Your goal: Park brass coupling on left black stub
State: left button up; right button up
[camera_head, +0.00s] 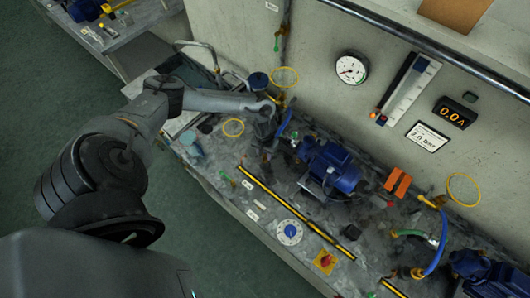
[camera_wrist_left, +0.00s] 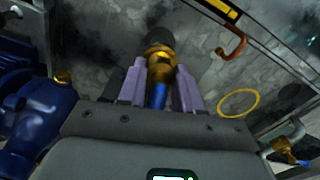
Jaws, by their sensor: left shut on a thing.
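My left gripper (camera_wrist_left: 159,82) is shut on the brass coupling (camera_wrist_left: 160,62), with one pale purple finger on each side of it. A short length of blue hose (camera_wrist_left: 158,96) runs from the coupling back between the fingers. A black stub (camera_wrist_left: 157,34) shows directly beyond the coupling's far end. I cannot tell whether the coupling touches it or sits over it. In the head view the left gripper (camera_head: 266,138) is low over the bench, left of the blue pump motor, and largely hides the coupling. My right gripper is in neither view.
The blue pump motor (camera_head: 330,168) stands close to the right of the gripper. A yellow ring (camera_head: 233,128) lies to its left, and another yellow ring (camera_head: 284,77) is at the wall.

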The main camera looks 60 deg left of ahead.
pick_arm(q)
jog(key=shift+f, duration=0.3)
jog(key=o, duration=1.2)
jog(key=shift+c, duration=0.2)
jog(key=shift+r, duration=0.1)
notch_tip(320, 180, up, 6)
jog(key=p, duration=0.7)
notch_tip(320, 180, up, 10)
jog(key=p, duration=0.1)
jog(key=shift+r, duration=0.25)
